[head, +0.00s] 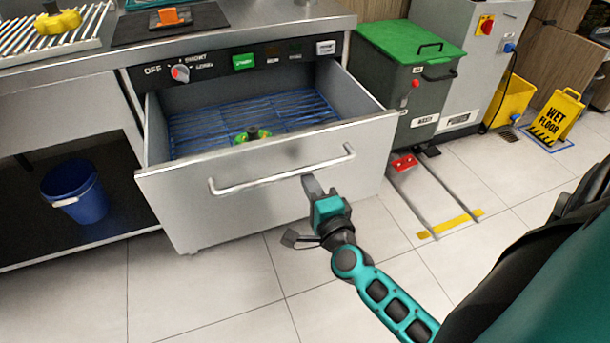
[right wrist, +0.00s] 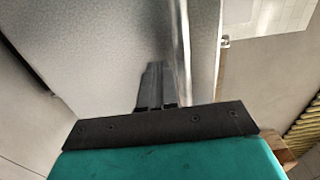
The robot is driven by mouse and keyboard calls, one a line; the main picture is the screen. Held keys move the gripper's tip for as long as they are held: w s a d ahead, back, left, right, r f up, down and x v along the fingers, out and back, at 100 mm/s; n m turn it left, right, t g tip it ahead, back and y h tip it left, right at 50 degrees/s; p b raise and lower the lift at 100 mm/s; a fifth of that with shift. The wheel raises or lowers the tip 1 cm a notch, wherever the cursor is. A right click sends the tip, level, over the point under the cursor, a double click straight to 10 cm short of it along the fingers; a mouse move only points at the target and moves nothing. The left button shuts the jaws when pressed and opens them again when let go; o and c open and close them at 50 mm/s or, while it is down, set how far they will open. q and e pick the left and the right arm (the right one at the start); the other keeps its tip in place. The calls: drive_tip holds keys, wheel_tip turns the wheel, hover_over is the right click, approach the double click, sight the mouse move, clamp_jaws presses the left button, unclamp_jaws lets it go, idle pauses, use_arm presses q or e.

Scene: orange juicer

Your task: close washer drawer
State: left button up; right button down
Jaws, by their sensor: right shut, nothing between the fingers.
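The washer drawer (head: 270,185) is pulled out in the head view, its steel front facing me with a long bar handle (head: 285,176). My left gripper is not in view.
A grey bin with a green lid (head: 412,50) stands right of the drawer. A blue bucket (head: 75,190) is on the lower shelf at left. A yellow wet floor sign (head: 556,115) stands farther right. The tiled floor in front is clear.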

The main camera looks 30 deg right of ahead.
sight(300, 166)
drive_tip(key=shift+x, duration=1.6)
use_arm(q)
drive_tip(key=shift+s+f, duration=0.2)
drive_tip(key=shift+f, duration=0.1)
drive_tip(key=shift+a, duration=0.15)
use_arm(e)
drive_tip(key=shift+w, duration=0.1)
